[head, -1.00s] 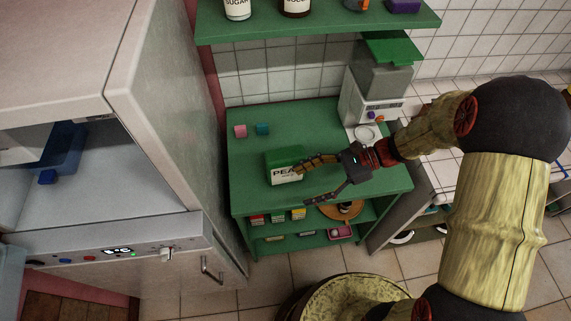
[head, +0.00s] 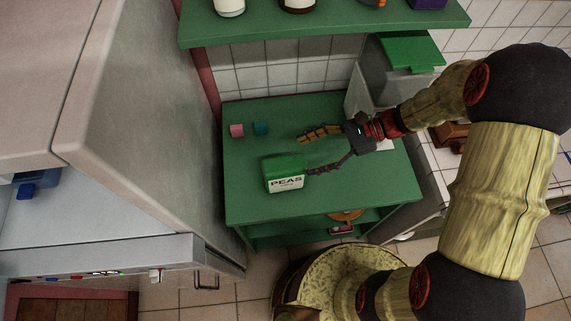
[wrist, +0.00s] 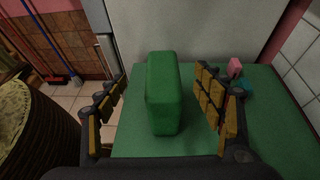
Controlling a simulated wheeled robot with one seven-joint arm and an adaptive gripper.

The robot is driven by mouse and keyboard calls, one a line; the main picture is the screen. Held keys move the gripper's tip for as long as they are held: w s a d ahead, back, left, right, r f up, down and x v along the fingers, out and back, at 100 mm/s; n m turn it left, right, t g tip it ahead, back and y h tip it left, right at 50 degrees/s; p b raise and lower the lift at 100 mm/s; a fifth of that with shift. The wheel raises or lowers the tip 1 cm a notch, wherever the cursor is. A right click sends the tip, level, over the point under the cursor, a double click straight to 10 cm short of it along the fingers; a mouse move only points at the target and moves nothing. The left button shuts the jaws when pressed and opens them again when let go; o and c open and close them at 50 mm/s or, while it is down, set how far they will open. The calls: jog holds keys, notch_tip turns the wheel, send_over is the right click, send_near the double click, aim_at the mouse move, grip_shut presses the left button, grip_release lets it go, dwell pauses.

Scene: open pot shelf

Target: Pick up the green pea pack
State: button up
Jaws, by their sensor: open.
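The green pea pack (head: 284,175) is a box with a green top and a white front label reading PEAS. It stands upright on the green shelf top. In the wrist view the pack (wrist: 162,95) shows its green top and a side, ahead of my gripper and between the lines of its two fingers. My gripper (head: 313,152) is open and empty, just right of the pack in the head view. In the wrist view my gripper (wrist: 160,115) has its fingers spread wide, one on each side, apart from the pack. The label is hidden in the wrist view.
A pink cube (head: 237,130) and a teal cube (head: 261,128) sit behind the pack. A white appliance (head: 100,245) stands to the left. A green upper shelf (head: 330,27) with jars hangs above. A grey machine with a green lid (head: 408,50) stands at the back right.

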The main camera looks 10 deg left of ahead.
aim_at(284, 176)
jog(key=f+b, duration=0.2)
jog(key=shift+w+f+b, duration=0.3)
jog(key=shift+w, duration=0.05)
notch_tip(284, 176, down, 7)
jog(key=b, duration=0.7)
jog(key=shift+s+f, duration=0.1)
jog(key=shift+f, duration=0.1)
jog(key=shift+s+a+f+b, duration=0.15)
jog(key=shift+a+f+b, duration=0.1)
jog(key=shift+a+b, duration=0.2)
jog(key=b+x, duration=0.1)
jog(key=x, duration=0.3)
jog(key=b+x, duration=0.1)
jog(key=x, duration=0.1)
jog(key=shift+s+a+r+b, duration=0.15)
jog(key=shift+s+a+b, duration=0.05)
jog(key=shift+a+b, duration=0.2)
jog(key=c, duration=0.3)
jog(key=c, duration=1.3)
